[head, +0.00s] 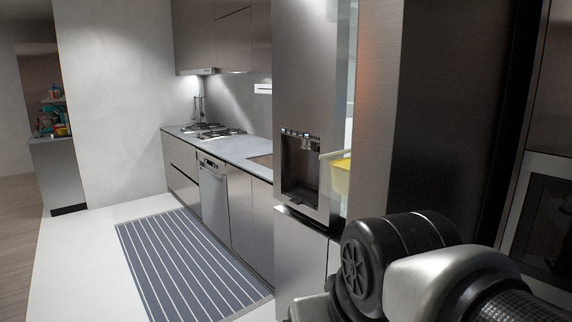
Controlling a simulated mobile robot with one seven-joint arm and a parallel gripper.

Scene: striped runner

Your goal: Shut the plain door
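The plain door (450,110) is a tall, dark brushed-metal panel at the right of the head view. It stands open, swung out from the fridge. To its left is the fridge door with a dispenser (305,80). Between the two doors a narrow lit gap shows part of the inside and a yellow container (341,176). My arm's black and grey links fill the lower right and cover the lower part of the plain door. My gripper's fingers do not show, so I cannot tell whether it touches the door.
A striped runner (190,262) lies on the white floor before the counter (235,148) and dishwasher (214,203). A stove (208,131) is further back. Clear floor lies at the left.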

